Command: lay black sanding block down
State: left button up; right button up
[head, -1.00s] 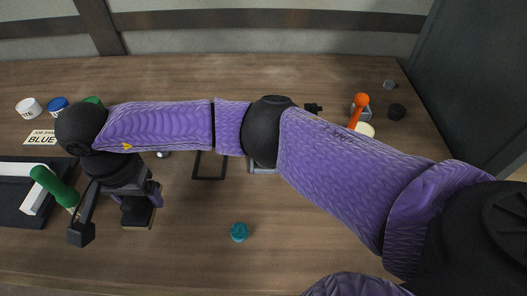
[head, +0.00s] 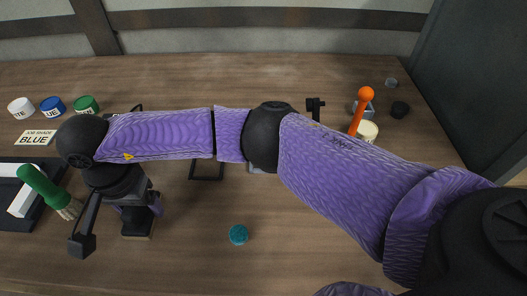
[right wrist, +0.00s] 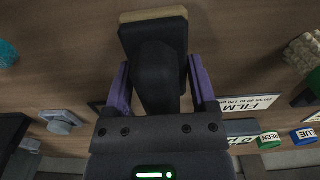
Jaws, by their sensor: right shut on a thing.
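My right gripper (head: 140,208) is shut on the black sanding block (head: 138,224), at the left of the bench in the head view. In the right wrist view the black block (right wrist: 155,42) with a tan edge stands between and beyond my purple fingers (right wrist: 160,88). Its narrower black part lies between the fingers. I cannot tell whether the block touches the bench. My left gripper is not in view.
A green-handled brush (head: 45,188) lies on a black-and-white tray (head: 12,205) to the left. White, blue and green jars (head: 53,107) stand behind, with a BLUE card (head: 35,138). A teal lid (head: 238,234) lies on open bench to the right.

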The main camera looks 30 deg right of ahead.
jog(key=shift+f+b, duration=0.3)
jog(key=shift+f, duration=0.15)
jog(key=o, duration=0.9)
jog(key=shift+o, duration=1.1)
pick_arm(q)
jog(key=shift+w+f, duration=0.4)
pick_arm(e)
jog(key=shift+r, duration=0.4)
notch_tip(320, 180, up, 8)
jog(key=shift+r+p, duration=0.15)
jog(key=shift+p, duration=1.1)
jog(key=shift+r, duration=0.5)
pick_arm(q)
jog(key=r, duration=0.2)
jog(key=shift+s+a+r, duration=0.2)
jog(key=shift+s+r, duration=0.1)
